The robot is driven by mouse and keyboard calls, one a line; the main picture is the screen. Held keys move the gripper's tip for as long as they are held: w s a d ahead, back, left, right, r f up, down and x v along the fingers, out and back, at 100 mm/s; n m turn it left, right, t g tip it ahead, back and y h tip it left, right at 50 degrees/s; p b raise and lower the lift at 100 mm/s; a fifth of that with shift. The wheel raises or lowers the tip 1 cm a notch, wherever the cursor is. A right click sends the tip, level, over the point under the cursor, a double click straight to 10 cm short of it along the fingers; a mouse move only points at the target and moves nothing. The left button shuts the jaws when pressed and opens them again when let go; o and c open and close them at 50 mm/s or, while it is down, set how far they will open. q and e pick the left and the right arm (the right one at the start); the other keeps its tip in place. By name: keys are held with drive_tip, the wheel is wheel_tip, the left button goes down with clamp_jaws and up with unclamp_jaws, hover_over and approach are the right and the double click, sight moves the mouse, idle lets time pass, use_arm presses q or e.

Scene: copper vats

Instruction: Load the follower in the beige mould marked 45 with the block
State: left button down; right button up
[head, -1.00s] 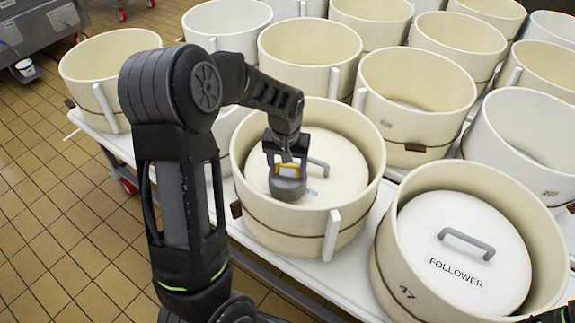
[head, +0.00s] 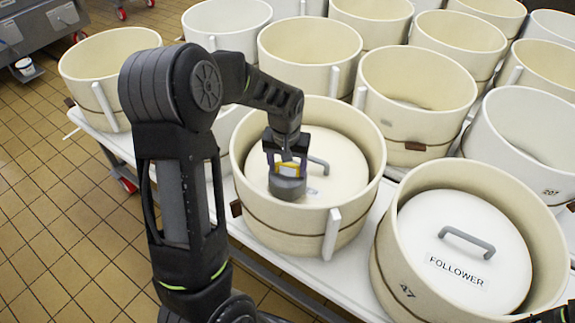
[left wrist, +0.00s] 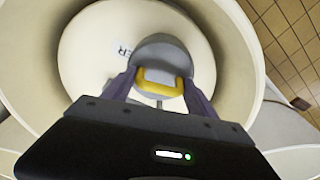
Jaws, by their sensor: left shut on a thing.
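My left gripper (head: 286,163) is shut on the yellow handle of a grey round block (head: 289,189). The block is inside a beige mould (head: 285,236), over the left part of a cream follower (head: 340,158) with a grey handle. I cannot tell whether the block touches the follower. No number shows on this mould. In the left wrist view, the fingers (left wrist: 158,88) hold the yellow handle, and the grey block (left wrist: 160,54) covers part of the follower (left wrist: 85,55) and its lettering. My right gripper is not in view.
A beige mould marked 47 (head: 388,278) with its own follower (head: 450,270) stands at the right. Several open moulds stand behind, close together on the white table (head: 376,206). Tiled floor (head: 70,220) is clear at the left.

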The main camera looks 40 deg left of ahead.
use_arm(q)
drive_tip(key=shift+w+f+b, duration=0.1)
drive_tip(key=shift+f+b, duration=0.45)
drive_tip(key=shift+f, duration=0.1)
idle(0.6)
drive_tip(key=c, duration=0.6)
unclamp_jaws()
drive_tip(key=shift+c, duration=0.2)
drive_tip(key=o, duration=0.5)
drive_tip(key=shift+c, duration=0.2)
drive_tip(key=shift+s+f, duration=0.1)
drive_tip(key=shift+s, duration=0.1)
drive_tip(key=shift+r+p, duration=2.45)
drive_tip(key=shift+r, duration=1.15)
